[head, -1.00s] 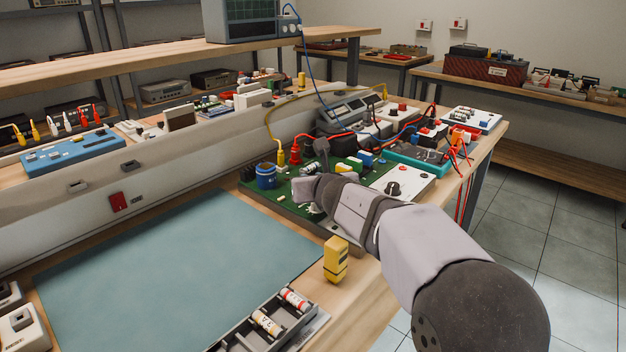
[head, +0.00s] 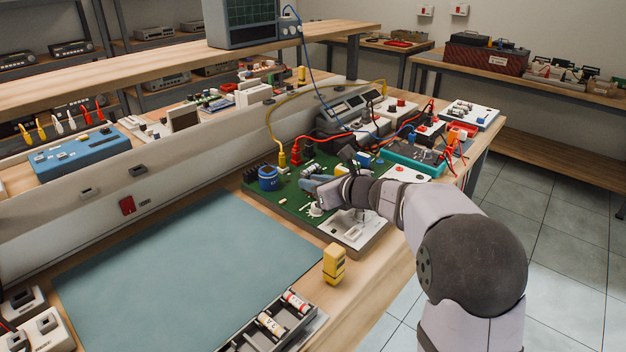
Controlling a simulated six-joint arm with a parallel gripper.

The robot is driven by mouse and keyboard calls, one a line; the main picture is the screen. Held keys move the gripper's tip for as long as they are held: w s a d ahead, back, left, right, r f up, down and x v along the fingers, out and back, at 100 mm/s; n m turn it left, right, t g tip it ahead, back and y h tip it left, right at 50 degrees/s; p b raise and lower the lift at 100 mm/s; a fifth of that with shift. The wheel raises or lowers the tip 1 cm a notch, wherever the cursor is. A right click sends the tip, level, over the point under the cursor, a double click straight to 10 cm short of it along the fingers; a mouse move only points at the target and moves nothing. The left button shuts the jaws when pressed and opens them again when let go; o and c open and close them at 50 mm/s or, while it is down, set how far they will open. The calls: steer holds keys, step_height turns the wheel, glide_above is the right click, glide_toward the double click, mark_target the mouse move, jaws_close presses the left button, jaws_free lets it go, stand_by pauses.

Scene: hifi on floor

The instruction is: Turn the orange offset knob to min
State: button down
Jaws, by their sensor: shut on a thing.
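The green circuit board (head: 285,202) lies on the bench, with a blue cylinder (head: 268,178) and several small parts on it. My gripper (head: 312,184) is low over the middle of this board, at the end of my arm reaching in from the right. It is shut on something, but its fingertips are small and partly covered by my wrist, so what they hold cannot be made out. I cannot pick out the orange offset knob or its pointer in this view. My wrist hides part of the board behind it.
A yellow block (head: 334,264) and a grey battery tray (head: 262,330) stand near the bench's front edge. A teal mat (head: 190,265) is clear at the left. Red, yellow and blue cables run behind the board to instruments.

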steer(key=c, duration=1.6)
jaws_free()
steer(key=shift+v, duration=3.7)
